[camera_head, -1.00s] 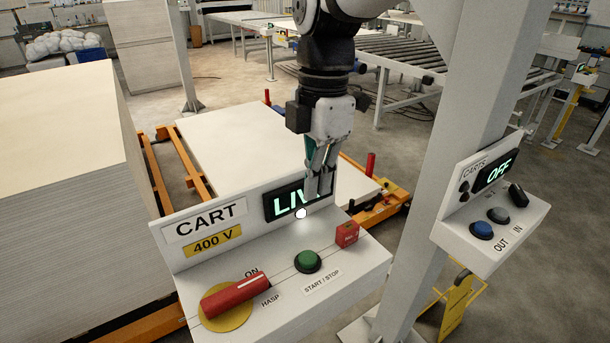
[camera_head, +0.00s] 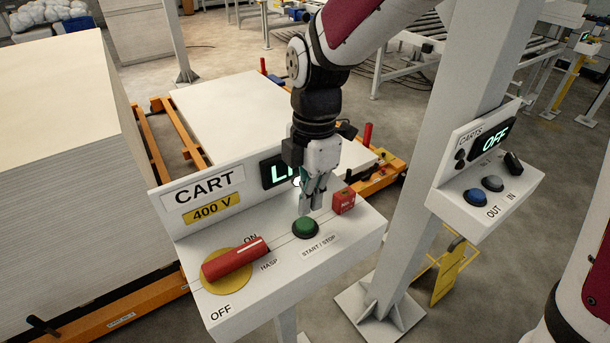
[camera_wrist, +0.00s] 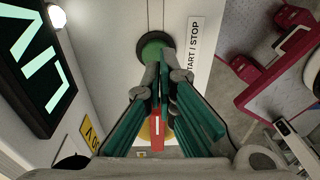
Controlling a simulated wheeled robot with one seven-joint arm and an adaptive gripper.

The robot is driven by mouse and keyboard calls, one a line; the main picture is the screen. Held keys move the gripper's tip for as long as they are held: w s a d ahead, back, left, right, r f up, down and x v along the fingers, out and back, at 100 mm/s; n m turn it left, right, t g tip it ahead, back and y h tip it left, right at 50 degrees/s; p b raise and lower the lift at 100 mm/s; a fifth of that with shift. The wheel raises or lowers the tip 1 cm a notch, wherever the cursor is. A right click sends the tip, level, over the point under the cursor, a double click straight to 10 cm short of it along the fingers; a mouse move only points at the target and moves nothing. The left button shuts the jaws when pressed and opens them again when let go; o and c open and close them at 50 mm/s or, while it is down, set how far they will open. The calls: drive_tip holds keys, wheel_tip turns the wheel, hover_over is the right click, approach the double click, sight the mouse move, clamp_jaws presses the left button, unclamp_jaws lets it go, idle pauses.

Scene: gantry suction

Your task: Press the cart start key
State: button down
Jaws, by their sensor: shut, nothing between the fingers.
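The cart start key is the round green START/STOP button (camera_head: 306,228) on the sloped top of the white CART box (camera_head: 345,240). In the wrist view the green button (camera_wrist: 154,48) lies just beyond the fingertips. My gripper (camera_head: 314,207) is shut and empty, pointing down just above the button; I cannot tell whether the tips touch it. In the wrist view my gripper (camera_wrist: 163,62) partly covers the button's near side. The CART display (camera_head: 272,173) is lit and partly hidden by my gripper; in the wrist view it shows part of its lettering (camera_wrist: 37,62).
A red rotary handle (camera_head: 235,260) lies left of the button, pointing towards ON. A small red block (camera_head: 344,201) stands right of it. A second panel (camera_head: 490,190) reading OFF, with OUT and IN controls, is on the post at right. Stacked boards (camera_head: 60,170) stand at left.

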sight(307, 224)
drive_tip(key=shift+s+f, duration=0.15)
drive_tip(key=shift+f, duration=1.5)
